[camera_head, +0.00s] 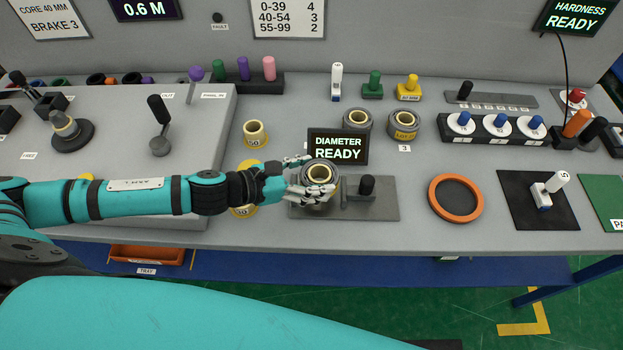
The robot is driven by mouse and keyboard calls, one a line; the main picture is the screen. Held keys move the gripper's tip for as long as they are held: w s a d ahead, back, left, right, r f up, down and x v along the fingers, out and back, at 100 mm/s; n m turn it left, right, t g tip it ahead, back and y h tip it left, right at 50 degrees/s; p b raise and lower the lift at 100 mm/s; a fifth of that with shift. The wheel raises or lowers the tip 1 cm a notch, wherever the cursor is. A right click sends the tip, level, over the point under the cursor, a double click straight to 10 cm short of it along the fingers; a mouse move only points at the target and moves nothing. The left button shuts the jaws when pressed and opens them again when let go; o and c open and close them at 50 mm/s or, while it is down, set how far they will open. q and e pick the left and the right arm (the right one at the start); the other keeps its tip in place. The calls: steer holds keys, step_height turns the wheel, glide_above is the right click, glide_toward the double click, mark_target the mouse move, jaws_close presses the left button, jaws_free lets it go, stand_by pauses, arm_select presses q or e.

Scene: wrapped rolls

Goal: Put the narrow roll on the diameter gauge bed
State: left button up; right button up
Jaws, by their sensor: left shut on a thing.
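The narrow roll (320,172) is a dark grey ring with a pale, brass-coloured core. My left gripper (314,191) is shut on it, with pale fingers around its left and front sides. The roll stands upright at the left part of the diameter gauge bed (382,210), a flat grey plate with a black knob (367,186) on a slider. I cannot tell whether the roll touches the plate, as the fingers hide its lower edge. The gauge display (338,147) behind reads DIAMETER READY. My right gripper is not in view.
Two more grey rolls stand behind the display, one at left (357,120) and one with a yellow label (403,126). A yellow-cored roll (255,133) stands at the left. An orange ring (455,198) lies right of the bed. A black mat (522,214) bears a white stamp.

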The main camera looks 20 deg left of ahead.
arm_select(q)
step_height(320, 180, down, 4)
steer(key=shift+r, duration=0.25)
steer(key=shift+f, duration=0.15)
steer(key=o, duration=1.4)
